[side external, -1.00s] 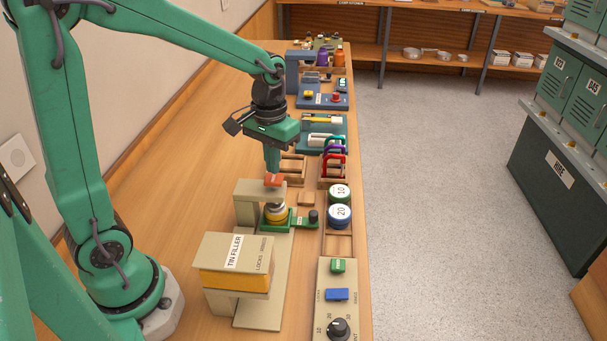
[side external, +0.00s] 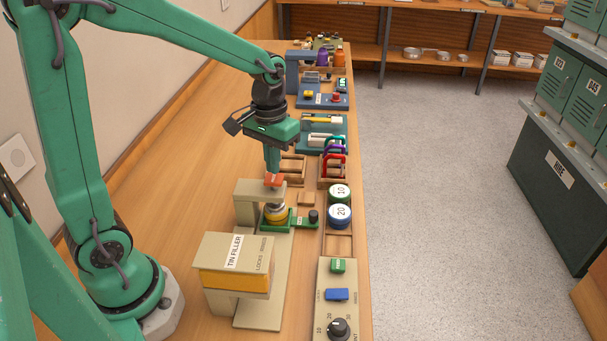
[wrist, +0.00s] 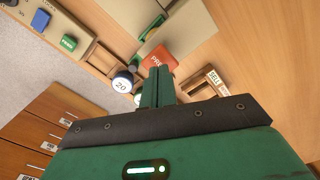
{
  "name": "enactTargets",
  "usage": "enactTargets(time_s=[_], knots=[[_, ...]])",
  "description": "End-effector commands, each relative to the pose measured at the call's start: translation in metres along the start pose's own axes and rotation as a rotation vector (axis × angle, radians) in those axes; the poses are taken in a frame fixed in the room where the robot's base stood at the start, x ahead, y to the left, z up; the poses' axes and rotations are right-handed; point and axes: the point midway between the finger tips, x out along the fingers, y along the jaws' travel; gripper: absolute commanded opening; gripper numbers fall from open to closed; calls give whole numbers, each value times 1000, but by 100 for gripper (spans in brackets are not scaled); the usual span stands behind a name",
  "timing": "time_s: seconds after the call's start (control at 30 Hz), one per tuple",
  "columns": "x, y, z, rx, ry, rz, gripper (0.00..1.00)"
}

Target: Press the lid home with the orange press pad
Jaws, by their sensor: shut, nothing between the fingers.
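The orange press pad (side external: 273,181) sits on top of the beige press stand (side external: 247,190). It also shows in the wrist view (wrist: 158,56), with part of its lettering covered by my fingers. My gripper (side external: 272,170) is shut and empty, pointing down with its fingertips at the pad; I cannot tell whether they touch it. Under the press arm, a yellow tin (side external: 275,212) stands at the green slide (side external: 300,222). A dark plunger shows just above the tin, and the lid is too small and hidden to make out clearly.
The tin filler (side external: 235,262) stands in front of the press. To the right are round tins marked 10 (side external: 340,192) and 20 (side external: 340,214), and a panel with a green button (side external: 338,265), blue switch (side external: 337,294) and dial (side external: 338,328). The bench's left side is clear.

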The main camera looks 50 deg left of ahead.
Motion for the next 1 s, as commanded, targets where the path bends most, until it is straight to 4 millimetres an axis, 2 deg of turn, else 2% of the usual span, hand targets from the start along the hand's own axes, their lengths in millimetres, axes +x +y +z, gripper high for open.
enactTargets(time_s=[0.53, 1.0], knots=[[1, 0, 0, 0, 0, 0, 0], [16, 0, 0, 0, -1, 0, 0]])
